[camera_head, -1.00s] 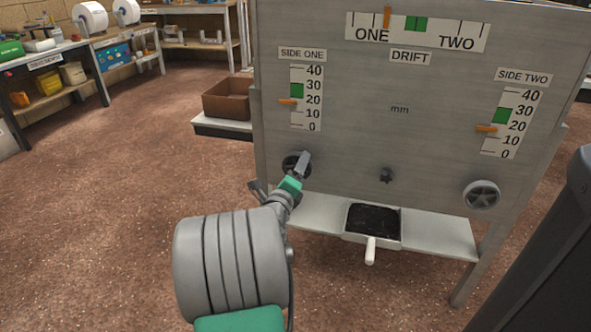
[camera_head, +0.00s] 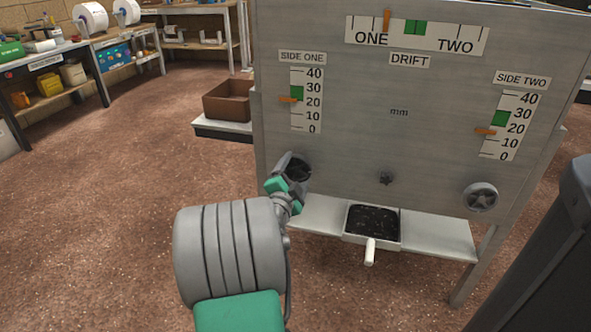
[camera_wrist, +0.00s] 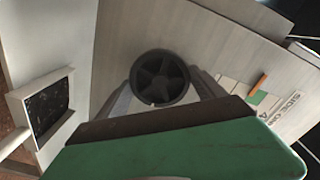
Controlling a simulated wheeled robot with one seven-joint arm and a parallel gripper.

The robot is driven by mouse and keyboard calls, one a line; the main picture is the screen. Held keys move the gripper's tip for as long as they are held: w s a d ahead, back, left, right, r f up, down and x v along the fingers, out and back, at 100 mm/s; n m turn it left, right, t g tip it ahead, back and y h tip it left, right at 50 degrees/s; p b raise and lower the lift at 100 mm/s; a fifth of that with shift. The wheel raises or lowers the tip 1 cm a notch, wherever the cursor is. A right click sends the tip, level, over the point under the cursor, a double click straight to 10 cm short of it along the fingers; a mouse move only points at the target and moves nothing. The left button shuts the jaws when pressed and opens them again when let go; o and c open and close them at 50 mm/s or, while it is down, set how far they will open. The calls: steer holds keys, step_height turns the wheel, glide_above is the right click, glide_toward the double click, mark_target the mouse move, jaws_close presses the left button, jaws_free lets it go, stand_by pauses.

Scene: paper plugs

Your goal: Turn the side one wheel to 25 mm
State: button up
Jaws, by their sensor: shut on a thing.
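The side one wheel (camera_head: 300,170) is a dark round handwheel with spokes, low on the left of the grey panel, partly hidden by my gripper in the head view. The wrist view shows this wheel (camera_wrist: 160,77) face on, between my fingers. My gripper (camera_wrist: 164,92) is shut on its rim, one finger on each side. The side one gauge (camera_head: 306,100) above has an orange pointer (camera_head: 289,100) slightly above 20, just under or at the lower edge of the green band (camera_head: 297,92).
The side two wheel (camera_head: 481,197) is at the panel's right; its gauge pointer (camera_head: 486,131) is below the green. The drift pointer (camera_head: 387,20) is left of its green zone. A small knob (camera_head: 386,178) sits mid-panel above a white-handled tray (camera_head: 370,251) on the shelf.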

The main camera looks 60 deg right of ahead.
steer(key=n+p, duration=0.1)
steer(key=n, duration=0.5)
steer(key=shift+r, duration=0.1)
steer(key=n+p, duration=0.2)
steer(key=n, duration=0.2)
steer(key=shift+n, duration=1.4)
steer(key=shift+f, duration=0.2)
steer(key=o, duration=1.4)
steer(key=shift+r, duration=0.1)
